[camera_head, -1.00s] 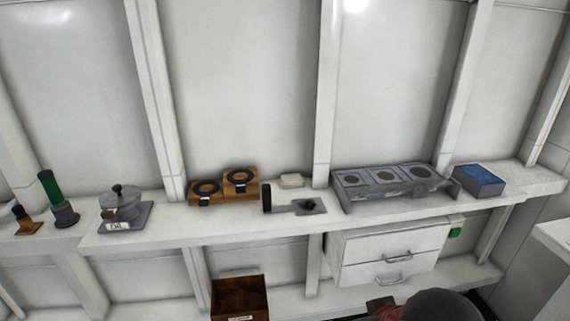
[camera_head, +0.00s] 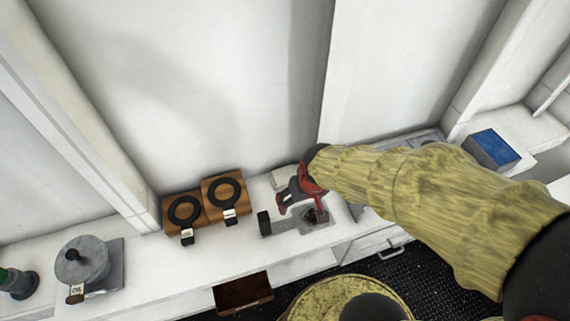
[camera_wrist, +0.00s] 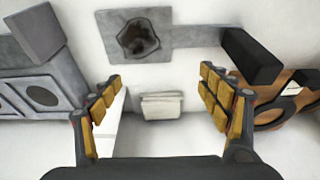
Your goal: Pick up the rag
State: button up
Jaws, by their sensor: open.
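My gripper (camera_head: 300,208) is open and empty over the shelf, its red fingers pointing down. In the wrist view its yellow-padded fingers (camera_wrist: 160,88) stand wide apart. A dark crumpled piece (camera_wrist: 138,39) lies on a flat grey plate (camera_wrist: 182,37) ahead of the fingertips; it also shows partly in the head view (camera_head: 315,215). A pale, flat, folded-looking piece (camera_wrist: 161,106) lies between the fingers in the picture, on the wall side of the plate. I cannot tell for certain which of these two is the rag. Neither is held.
A black block (camera_head: 264,223) stands at the plate's left end. Wooden blocks with black rings (camera_head: 205,202) are further left, then a grey lidded pot (camera_head: 82,262). A grey burner unit (camera_wrist: 40,95) and a blue-topped box (camera_head: 494,149) are to the right. The wall is close behind.

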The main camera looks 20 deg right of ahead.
jog(key=shift+w+f, duration=0.1)
jog(key=shift+f, duration=0.05)
jog(key=shift+w, duration=0.4)
send_over(285, 174)
jog(key=s, duration=0.2)
jog(key=shift+s, duration=0.15)
jog(key=x, duration=0.5)
jog(key=shift+f, duration=0.1)
jog(key=c, duration=0.3)
jog(key=c, duration=0.6)
